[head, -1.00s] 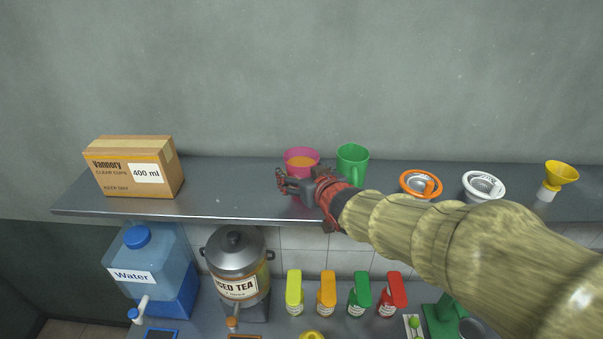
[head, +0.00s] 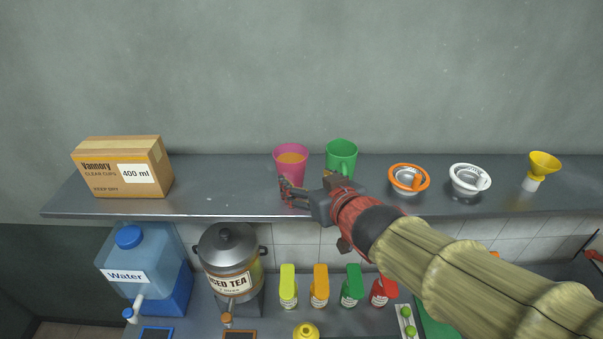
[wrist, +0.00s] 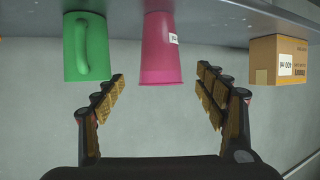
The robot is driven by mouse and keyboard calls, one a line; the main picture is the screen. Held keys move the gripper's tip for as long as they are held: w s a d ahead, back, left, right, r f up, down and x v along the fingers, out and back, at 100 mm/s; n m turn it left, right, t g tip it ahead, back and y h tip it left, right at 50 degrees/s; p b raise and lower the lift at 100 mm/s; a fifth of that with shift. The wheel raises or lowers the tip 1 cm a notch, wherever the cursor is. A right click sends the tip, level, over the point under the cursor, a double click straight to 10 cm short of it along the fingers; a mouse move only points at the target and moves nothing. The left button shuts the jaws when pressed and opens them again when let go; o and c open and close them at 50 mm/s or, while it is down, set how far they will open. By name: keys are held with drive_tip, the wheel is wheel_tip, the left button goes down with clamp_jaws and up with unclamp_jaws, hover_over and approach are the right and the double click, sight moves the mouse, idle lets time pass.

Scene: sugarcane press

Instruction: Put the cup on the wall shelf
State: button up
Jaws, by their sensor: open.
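The pink cup (head: 291,165), with orange contents, stands upright on the wall shelf (head: 225,187), left of a green mug (head: 342,158). My gripper (head: 309,193) is open at the shelf's front edge, just in front of the cup. In the wrist view the shelf is at the top and things look inverted. There the pink cup (wrist: 162,50) lies between and mostly beyond the spread fingertips (wrist: 160,86), with a gap on both sides. The green mug (wrist: 86,48) is close to the left finger.
A cardboard box (head: 122,168) stands at the shelf's left end. An orange strainer (head: 408,179), a white strainer (head: 469,180) and a yellow funnel (head: 543,166) are on the right. Below are a water jug (head: 140,270), a tea dispenser (head: 228,262) and several bottles. Shelf space between box and cup is clear.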

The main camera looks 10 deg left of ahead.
drive_tip(key=shift+s+d+r, duration=0.1)
drive_tip(key=shift+s+d, duration=0.1)
drive_tip(key=shift+s, duration=0.05)
drive_tip(key=s+d+f+m+h, duration=0.1)
drive_tip(key=s+d+m+h, duration=0.15)
drive_tip(key=d, duration=0.85)
drive_tip(key=s+d+f+m+h, duration=0.15)
drive_tip(key=d+h, duration=0.25)
drive_tip(key=d, duration=0.6)
drive_tip(key=s+d+f+m+g, duration=0.1)
drive_tip(key=s+d, duration=0.3)
drive_tip(key=s, duration=0.5)
drive_tip(key=s+d+f+m+g+h, duration=0.1)
drive_tip(key=s+d+f+m+g, duration=0.1)
drive_tip(key=s, duration=0.6)
drive_tip(key=d+f+g, duration=0.1)
drive_tip(key=d+g, duration=0.1)
drive_tip(key=d, duration=0.1)
drive_tip(key=shift+s+f, duration=0.35)
drive_tip(key=shift+h, duration=0.25)
